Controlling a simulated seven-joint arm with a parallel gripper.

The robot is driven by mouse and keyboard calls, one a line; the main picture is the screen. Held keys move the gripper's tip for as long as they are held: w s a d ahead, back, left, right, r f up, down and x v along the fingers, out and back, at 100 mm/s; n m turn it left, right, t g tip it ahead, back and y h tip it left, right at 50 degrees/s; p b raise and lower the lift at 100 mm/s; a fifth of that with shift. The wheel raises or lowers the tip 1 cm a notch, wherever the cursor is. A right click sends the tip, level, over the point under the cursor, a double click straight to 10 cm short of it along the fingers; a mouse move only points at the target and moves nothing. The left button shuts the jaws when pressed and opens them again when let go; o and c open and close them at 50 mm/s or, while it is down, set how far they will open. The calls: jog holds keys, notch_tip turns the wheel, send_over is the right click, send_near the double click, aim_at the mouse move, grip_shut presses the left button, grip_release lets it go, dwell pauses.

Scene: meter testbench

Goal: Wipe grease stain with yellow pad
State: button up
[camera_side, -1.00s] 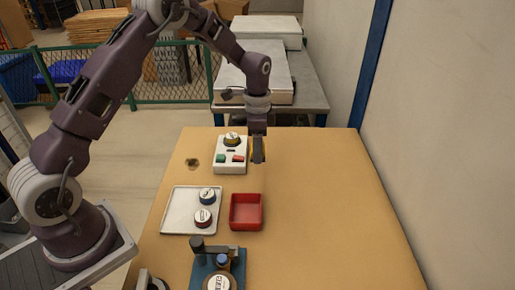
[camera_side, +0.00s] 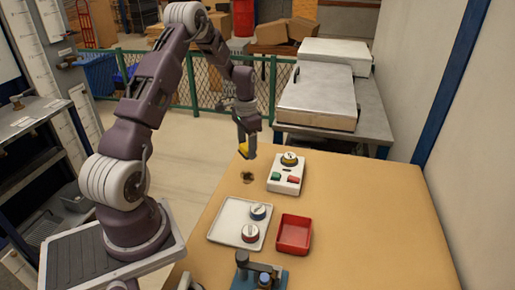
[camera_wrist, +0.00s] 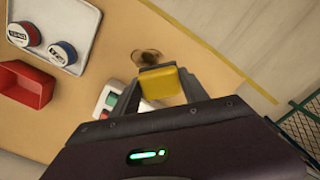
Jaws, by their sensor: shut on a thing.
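My gripper (camera_side: 246,150) is shut on the yellow pad (camera_wrist: 161,84) and holds it above the table's far left part. The pad also shows as a small yellow patch in the side view (camera_side: 243,147). The grease stain (camera_side: 248,177) is a dark brown blotch on the tan tabletop, left of the white control box. In the wrist view the stain (camera_wrist: 147,57) lies just beyond the pad, and the pad may hide part of its near edge. The pad looks apart from the table.
The white control box (camera_side: 285,177) with a dial and red and green buttons stands right of the stain. A white tray (camera_side: 219,232) with two round meters and a red bin (camera_side: 294,234) lie nearer. A blue fixture (camera_side: 272,280) stands in front. The tabletop's right side is clear.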

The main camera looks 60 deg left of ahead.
aim_at(248, 172)
jog(key=shift+s+d+f, duration=0.1)
jog(key=shift+f, duration=3.8)
jog(key=shift+s+d, duration=0.25)
jog(key=shift+s, duration=0.05)
jog(key=shift+c, duration=0.7)
jog(key=shift+s+d, duration=2.1)
jog(key=shift+d, duration=0.05)
jog(key=shift+w+a, duration=2.55)
jog(key=shift+s+d, duration=2.45)
jog(key=shift+d, duration=0.1)
jog(key=shift+w+a, duration=2.45)
jog(key=shift+r, duration=4.15)
